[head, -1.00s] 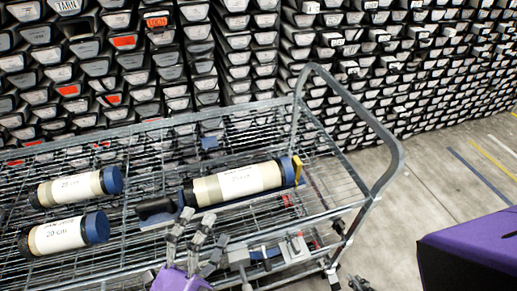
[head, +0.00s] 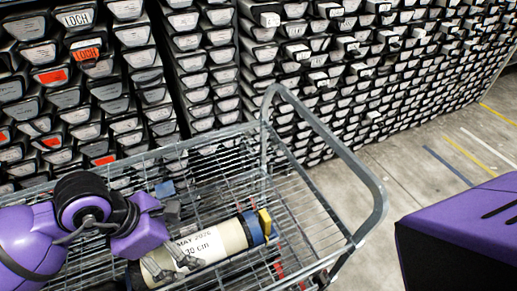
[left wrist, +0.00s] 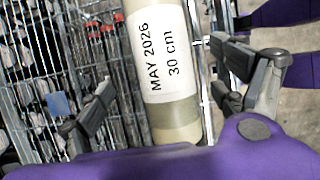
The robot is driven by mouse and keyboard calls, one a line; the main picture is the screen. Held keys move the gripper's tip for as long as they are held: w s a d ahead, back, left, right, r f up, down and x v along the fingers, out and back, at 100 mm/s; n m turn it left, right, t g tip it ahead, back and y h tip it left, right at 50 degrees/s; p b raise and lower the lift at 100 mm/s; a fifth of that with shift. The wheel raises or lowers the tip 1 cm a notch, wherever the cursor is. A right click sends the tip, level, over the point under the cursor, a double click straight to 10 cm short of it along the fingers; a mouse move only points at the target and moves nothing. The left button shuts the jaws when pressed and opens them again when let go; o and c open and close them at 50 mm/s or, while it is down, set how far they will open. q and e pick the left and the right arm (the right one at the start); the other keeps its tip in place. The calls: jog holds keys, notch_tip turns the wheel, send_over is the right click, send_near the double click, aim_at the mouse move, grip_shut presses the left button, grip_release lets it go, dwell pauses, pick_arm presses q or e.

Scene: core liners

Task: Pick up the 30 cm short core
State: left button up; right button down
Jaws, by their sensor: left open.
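The 30 cm core (head: 228,238) is a cream tube with a white label reading MAY 2026. It lies on the wire cart, with a blue cap at its right end beside a yellow piece. In the left wrist view the core (left wrist: 176,112) runs between my fingers and its label reads 30 cm. My left gripper (head: 174,264) is over the core's label area, open, with one finger on each side of the tube. The left gripper (left wrist: 160,68) shows a gap to the core at the left finger. Contact at the right finger is unclear. My right gripper is not in view.
The wire cart (head: 205,165) has a raised grey handle (head: 365,180) at its right end. A small blue block (head: 165,189) is on the cart behind the core. Racks of labelled core trays (head: 200,65) fill the back.

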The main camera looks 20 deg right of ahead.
aim_at(199, 250)
pick_arm(q)
jog(key=b+x, duration=0.1)
jog(key=x, duration=0.1)
jog(key=b+x, duration=0.1)
jog(key=x, duration=0.2)
jog(key=b+x, duration=0.1)
jog(key=x, duration=0.1)
jog(key=shift+s+d+f, duration=0.2)
jog(key=shift+s, duration=0.05)
jog(key=shift+r, duration=0.15)
jog(key=c, duration=2)
jog(key=shift+w+d+r, duration=0.1)
jog(key=shift+w, duration=0.05)
jog(key=shift+c, duration=0.9)
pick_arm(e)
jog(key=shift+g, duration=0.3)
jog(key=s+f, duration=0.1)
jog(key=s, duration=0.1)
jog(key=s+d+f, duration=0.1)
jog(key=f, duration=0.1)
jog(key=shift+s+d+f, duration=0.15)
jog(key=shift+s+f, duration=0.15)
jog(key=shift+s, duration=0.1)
